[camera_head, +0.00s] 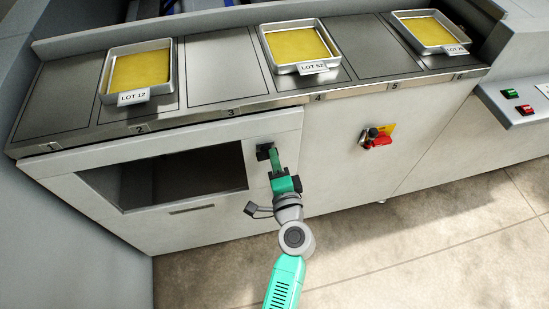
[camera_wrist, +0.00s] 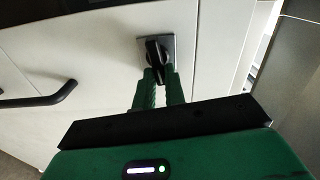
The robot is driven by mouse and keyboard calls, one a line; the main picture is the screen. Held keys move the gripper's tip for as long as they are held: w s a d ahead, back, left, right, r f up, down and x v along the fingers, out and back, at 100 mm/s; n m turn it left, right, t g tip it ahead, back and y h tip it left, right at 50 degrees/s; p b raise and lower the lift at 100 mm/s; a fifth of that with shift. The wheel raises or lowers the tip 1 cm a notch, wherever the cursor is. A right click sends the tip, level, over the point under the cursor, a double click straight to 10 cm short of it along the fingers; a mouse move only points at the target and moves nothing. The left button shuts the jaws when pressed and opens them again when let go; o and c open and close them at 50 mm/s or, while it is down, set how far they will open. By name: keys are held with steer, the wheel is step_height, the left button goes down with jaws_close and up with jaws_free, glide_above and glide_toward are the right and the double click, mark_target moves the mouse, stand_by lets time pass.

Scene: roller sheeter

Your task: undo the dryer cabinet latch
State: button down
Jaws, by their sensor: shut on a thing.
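The dryer cabinet latch (camera_wrist: 156,48) is a black knob on a dark square plate, on the pale cabinet front. In the head view the latch plate (camera_head: 264,152) shows just past my fingertips, right of the cabinet's dark window (camera_head: 170,178). My gripper (camera_wrist: 158,76) has its two green fingers closed on the sides of the latch knob. It also shows in the head view (camera_head: 273,156), reaching the latch from the front. The part of the knob between the fingers is partly hidden.
A dark bar handle (camera_wrist: 45,98) is left of the latch. A red rotary switch (camera_head: 377,138) on a yellow plate is on the panel to the right. Trays of yellow sheet, such as LOT 52 (camera_head: 300,68), stand on the counter above. The floor in front is clear.

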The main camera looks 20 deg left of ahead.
steer(key=shift+m, duration=0.6)
steer(key=shift+f+m, duration=0.1)
steer(key=shift+m, duration=0.2)
steer(key=c, duration=1.5)
jaws_free()
steer(key=shift+o, duration=0.2)
steer(key=p+v, duration=0.2)
steer(key=v, duration=0.5)
steer(key=shift+s+d, duration=0.25)
steer(key=shift+s, duration=0.1)
